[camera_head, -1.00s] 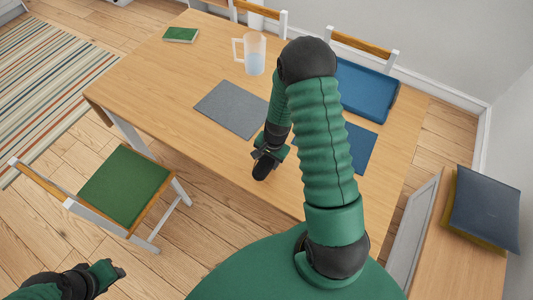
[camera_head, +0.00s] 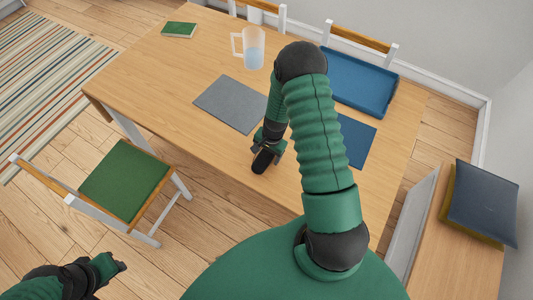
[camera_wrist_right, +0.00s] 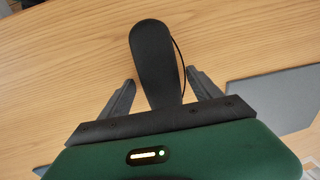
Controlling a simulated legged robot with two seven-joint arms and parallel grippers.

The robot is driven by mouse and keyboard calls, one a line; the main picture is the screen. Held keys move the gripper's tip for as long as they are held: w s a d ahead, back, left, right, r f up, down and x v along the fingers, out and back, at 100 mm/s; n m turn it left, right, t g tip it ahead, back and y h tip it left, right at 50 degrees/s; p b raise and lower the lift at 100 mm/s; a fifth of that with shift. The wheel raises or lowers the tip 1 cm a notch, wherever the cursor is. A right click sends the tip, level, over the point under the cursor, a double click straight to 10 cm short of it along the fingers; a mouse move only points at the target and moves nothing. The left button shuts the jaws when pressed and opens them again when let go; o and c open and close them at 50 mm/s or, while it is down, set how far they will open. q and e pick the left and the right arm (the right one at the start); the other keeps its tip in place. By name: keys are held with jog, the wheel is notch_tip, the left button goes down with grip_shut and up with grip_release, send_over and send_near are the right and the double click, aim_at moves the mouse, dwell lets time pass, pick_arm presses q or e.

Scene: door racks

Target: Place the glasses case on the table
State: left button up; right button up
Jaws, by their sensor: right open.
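The black glasses case (camera_wrist_right: 157,62) lies on the wooden table (camera_head: 190,62), its near end between the two spread fingers of my right gripper (camera_wrist_right: 158,95) in the right wrist view. The fingers are apart, with a gap on each side of the case. In the head view the case (camera_head: 262,161) shows as a dark rounded shape just below my right gripper (camera_head: 268,146). My left gripper (camera_head: 116,266) is at the lower left, away from the table, and its fingers are too small to read.
A grey placemat (camera_head: 232,103) lies left of my right arm. A blue placemat (camera_head: 357,142) and a blue tray (camera_head: 360,82) are to its right. A clear jug (camera_head: 254,48) and a green book (camera_head: 179,30) stand farther back. A chair with a green seat (camera_head: 125,180) is at the left.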

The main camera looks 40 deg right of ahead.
aim_at(270, 157)
notch_tip(270, 157, up, 12)
jog(key=s, duration=0.2)
jog(key=s+a+r+n, duration=0.2)
jog(key=a+r+n, duration=0.3)
jog(key=a+n, duration=0.2)
jog(key=s+a+r+n+t, duration=0.1)
jog(key=s+a+r+n, duration=0.2)
jog(key=a+r+n, duration=0.3)
jog(key=a+n, duration=0.1)
jog(key=a, duration=0.4)
jog(key=shift+s+a+r+n, duration=0.15)
jog(key=shift+s+a+n, duration=0.05)
jog(key=shift+s+n, duration=0.2)
jog(key=shift+d, duration=0.1)
jog(key=shift+d, duration=0.25)
